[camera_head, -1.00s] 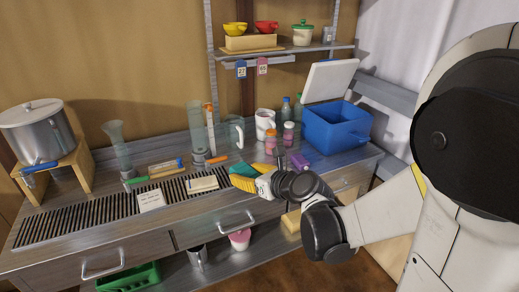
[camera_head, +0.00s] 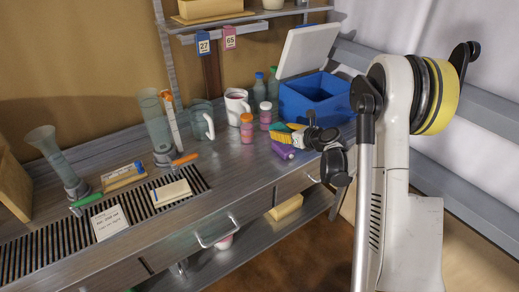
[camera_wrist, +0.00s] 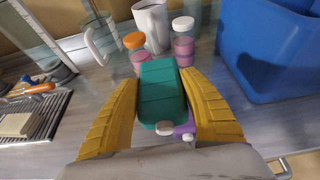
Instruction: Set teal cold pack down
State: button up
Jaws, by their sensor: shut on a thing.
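The teal cold pack (camera_wrist: 161,88) is a flat block held between the two yellow fingers of my gripper (camera_wrist: 158,98) in the wrist view. In the head view only a bit of the teal pack (camera_head: 277,127) shows beside my yellow gripper (camera_head: 290,136). My gripper is over the right part of the metal counter (camera_head: 240,185), in front of the blue bin. A purple object (camera_head: 283,151) lies just below it, and part of it (camera_wrist: 183,131) shows behind the pack in the wrist view. I cannot tell whether the pack touches anything beneath.
The blue bin (camera_head: 305,104) with its white lid raised stands behind. An orange-capped jar (camera_head: 247,129), a white-capped jar (camera_head: 265,117) and a white mug (camera_head: 237,102) stand close by on the left. Bare counter lies in front of the jars.

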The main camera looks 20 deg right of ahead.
jog(key=b, duration=0.4)
send_over(254, 153)
notch_tip(254, 153, down, 7)
jog(key=shift+r, duration=0.15)
jog(key=shift+f+b, duration=1.2)
jog(key=shift+f, duration=0.75)
jog(key=shift+f, duration=0.1)
jog(key=o, duration=1.3)
